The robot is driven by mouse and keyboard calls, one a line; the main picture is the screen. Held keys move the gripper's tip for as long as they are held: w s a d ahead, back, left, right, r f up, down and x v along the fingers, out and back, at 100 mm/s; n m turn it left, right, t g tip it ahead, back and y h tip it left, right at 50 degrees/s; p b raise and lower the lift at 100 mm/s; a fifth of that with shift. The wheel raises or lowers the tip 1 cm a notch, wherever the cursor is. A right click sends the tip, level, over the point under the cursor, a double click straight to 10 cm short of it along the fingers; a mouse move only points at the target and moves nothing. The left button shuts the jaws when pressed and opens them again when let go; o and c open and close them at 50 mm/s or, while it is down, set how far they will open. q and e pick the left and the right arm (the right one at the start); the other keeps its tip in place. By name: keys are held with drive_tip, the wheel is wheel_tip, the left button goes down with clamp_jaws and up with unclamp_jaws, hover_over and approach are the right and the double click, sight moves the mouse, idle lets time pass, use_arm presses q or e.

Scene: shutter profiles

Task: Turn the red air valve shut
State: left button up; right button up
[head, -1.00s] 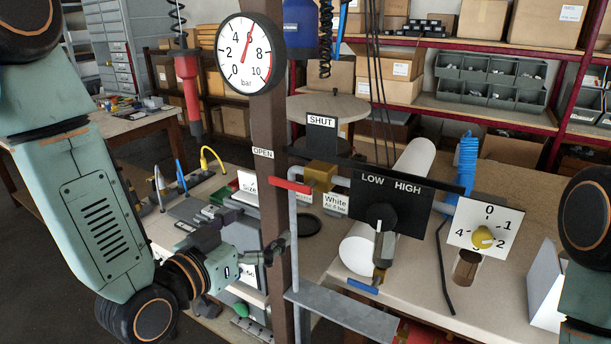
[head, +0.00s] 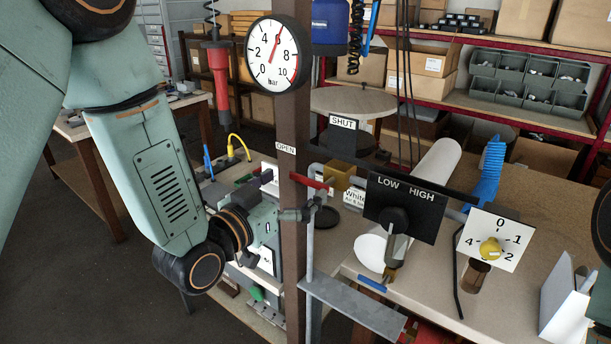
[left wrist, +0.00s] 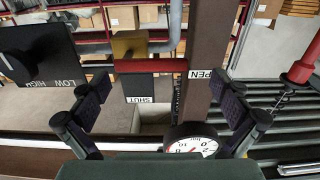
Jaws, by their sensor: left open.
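The red valve lever (head: 311,181) sits on a brass valve body (head: 338,176) on a grey pipe beside the brown post. The lever lies roughly level and points left, toward the OPEN label (head: 286,148); the SHUT label (head: 343,123) stands above the valve body. My left gripper (head: 297,198) is open and empty, close to the post, just below and left of the lever. In the left wrist view the lever (left wrist: 150,66) crosses the gap between the spread fingers (left wrist: 166,92), apparently ahead of them and apart. My right gripper is not in view.
The brown post (head: 295,250) carries a pressure gauge (head: 273,54) reading about 6. Right of the valve are a black LOW/HIGH panel (head: 428,213) and a white dial plate with a yellow knob (head: 491,249). A grey metal shelf (head: 352,305) juts out below.

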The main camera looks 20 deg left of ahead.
sight(308, 179)
use_arm(q)
drive_tip(key=d, duration=0.1)
drive_tip(key=w+d, duration=0.1)
drive_tip(key=d, duration=0.1)
drive_tip(key=shift+w+r, duration=0.3)
drive_tip(key=shift+w, duration=0.2)
drive_tip(key=shift+w+a+f, duration=0.1)
drive_tip(key=shift+w+a, duration=0.15)
drive_tip(key=shift+a, duration=0.5)
drive_tip(key=shift+w+a+f, duration=0.1)
drive_tip(key=shift+a, duration=0.15)
drive_tip(key=shift+w+d, duration=0.15)
drive_tip(key=shift+d, duration=0.35)
drive_tip(key=shift+c, duration=0.3)
drive_tip(key=shift+d, duration=0.5)
drive_tip(key=c, duration=0.3)
drive_tip(key=shift+a, duration=0.7)
drive_tip(key=c, duration=0.5)
drive_tip(key=shift+s+d, duration=0.2)
drive_tip(key=shift+d, duration=0.15)
drive_tip(key=shift+c, duration=1.4)
drive_tip(key=shift+a, duration=0.1)
drive_tip(key=c, duration=0.5)
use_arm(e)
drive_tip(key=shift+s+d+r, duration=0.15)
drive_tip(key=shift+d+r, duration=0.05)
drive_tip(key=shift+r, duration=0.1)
